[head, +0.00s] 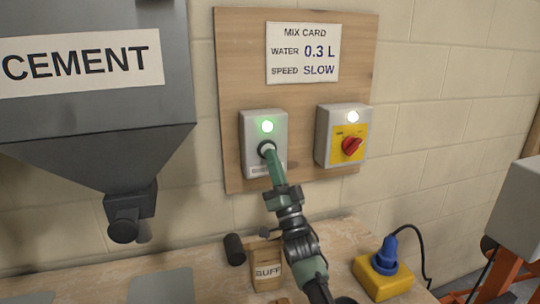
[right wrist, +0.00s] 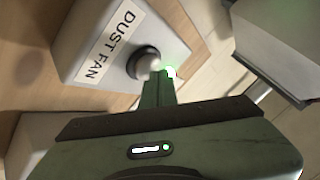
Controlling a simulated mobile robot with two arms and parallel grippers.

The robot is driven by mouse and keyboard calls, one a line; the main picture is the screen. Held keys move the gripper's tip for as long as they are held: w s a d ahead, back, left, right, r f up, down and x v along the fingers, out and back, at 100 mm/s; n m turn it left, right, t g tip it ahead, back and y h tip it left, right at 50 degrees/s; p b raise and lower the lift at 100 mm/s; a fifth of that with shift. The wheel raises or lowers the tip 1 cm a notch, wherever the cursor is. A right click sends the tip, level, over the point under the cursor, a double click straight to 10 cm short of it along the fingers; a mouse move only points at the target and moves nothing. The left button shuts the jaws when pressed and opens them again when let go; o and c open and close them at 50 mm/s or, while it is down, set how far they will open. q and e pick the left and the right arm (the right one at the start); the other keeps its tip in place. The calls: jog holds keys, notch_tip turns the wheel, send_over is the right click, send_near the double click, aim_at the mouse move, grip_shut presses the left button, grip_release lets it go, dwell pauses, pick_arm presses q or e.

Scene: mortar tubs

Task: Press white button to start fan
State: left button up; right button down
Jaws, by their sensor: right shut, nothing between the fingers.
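The dust fan box (head: 250,140) is a pale grey switch box on the wooden board, with a lit green lamp (head: 267,126) above a dark-ringed button. In the right wrist view its label reads DUST FAN, and the white button (right wrist: 147,62) shows in its dark ring. My right gripper (head: 270,155) is shut and empty, its fingertips at the button and partly covering it. In the right wrist view the fingertips (right wrist: 157,80) overlap the button's edge; they look to touch it, but how far it is pressed I cannot tell. My left gripper is not in view.
A second box with a red knob (head: 352,146) on a yellow plate and a lit white lamp is to the right. A mix card (head: 303,54) hangs above. A cement hopper (head: 95,110) is left. A yellow box with blue plug (head: 384,258) and a small BUFF container (head: 267,273) stand on the bench.

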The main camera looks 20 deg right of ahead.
jog(key=shift+r, duration=0.1)
dwell(0.3)
jog(key=shift+s+p, duration=0.3)
jog(key=s+p, duration=0.4)
jog(key=s, duration=0.2)
dwell(0.4)
